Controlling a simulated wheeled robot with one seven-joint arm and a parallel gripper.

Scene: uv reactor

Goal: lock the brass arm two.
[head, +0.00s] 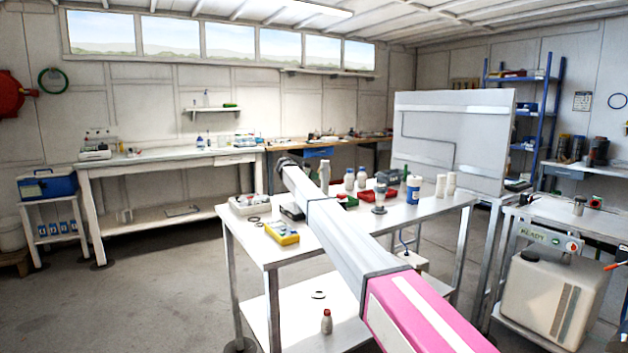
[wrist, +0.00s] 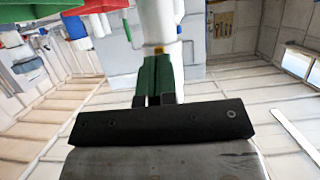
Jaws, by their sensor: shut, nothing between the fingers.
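My gripper (wrist: 158,75) is shut and empty in the wrist view, its two dark green fingers side by side. Just past the fingertips a small brass-coloured piece (wrist: 158,49) shows against a white upright body (wrist: 160,22). I cannot tell whether the fingertips touch it, nor whether it is brass arm two. In the head view my arm reaches from the lower right over the middle table (head: 243,239), and its far end lies near the table's back edge. No brass arm can be made out in the head view.
Small white bottles (head: 349,179), a red tray (head: 378,195), a blue-and-white bottle (head: 413,189) and a yellow box (head: 282,233) crowd the table. A white panel (head: 452,135) stands behind it. A large white canister (head: 553,295) is at right. Floor at left is clear.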

